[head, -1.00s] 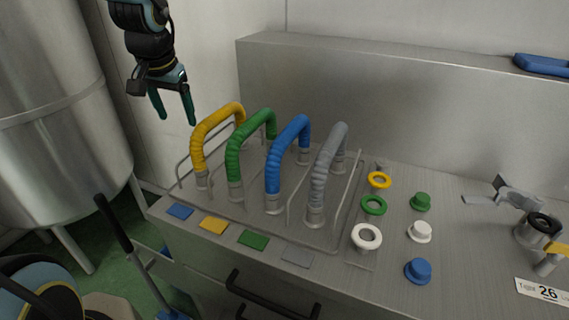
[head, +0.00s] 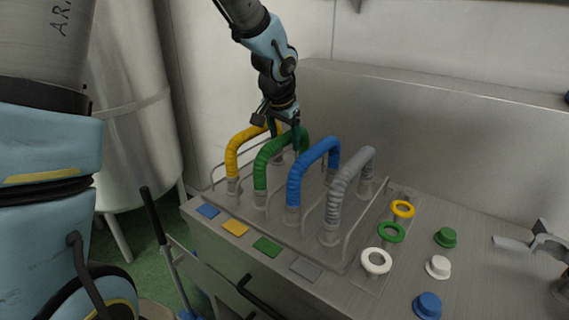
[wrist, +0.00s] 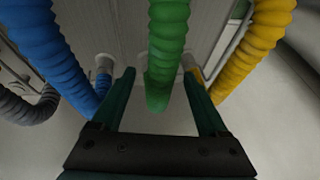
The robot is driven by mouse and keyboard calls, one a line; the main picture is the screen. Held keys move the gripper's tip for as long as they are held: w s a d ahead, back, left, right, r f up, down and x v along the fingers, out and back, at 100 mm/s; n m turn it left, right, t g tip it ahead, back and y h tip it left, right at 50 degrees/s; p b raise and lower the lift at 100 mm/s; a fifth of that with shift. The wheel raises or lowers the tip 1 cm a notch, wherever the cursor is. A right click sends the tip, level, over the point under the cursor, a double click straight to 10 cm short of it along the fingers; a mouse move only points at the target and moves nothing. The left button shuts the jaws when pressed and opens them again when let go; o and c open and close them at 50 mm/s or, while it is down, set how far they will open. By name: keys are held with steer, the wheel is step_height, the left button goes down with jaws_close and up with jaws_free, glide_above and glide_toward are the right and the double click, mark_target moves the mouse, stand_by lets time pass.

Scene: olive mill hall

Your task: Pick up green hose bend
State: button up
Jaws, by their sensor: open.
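The green hose bend (head: 266,158) is a ribbed arch standing in the rack between the yellow and blue bends. In the wrist view it (wrist: 167,50) hangs down the middle of the picture, and its lower visible part lies between my fingers. My gripper (head: 285,146) is at the top of the green bend in the head view, with the fingers pointing down. In the wrist view my gripper (wrist: 160,90) is open, one finger on each side of the green bend, with gaps visible. Contact cannot be made out.
The yellow bend (head: 240,148) and blue bend (head: 306,168) stand close on either side. A grey bend (head: 345,190) stands beyond the blue one. Wire guards (head: 310,222) edge the rack. Rings and caps, such as a green cap (head: 445,237), lie to the right on the bench.

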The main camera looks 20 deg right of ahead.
steer(key=x, duration=0.4)
steer(key=shift+w+f+p, duration=0.15)
steer(key=shift+f+p, duration=0.1)
steer(key=shift+p, duration=0.15)
jaws_close()
steer(key=shift+r, duration=0.1)
stand_by(0.9)
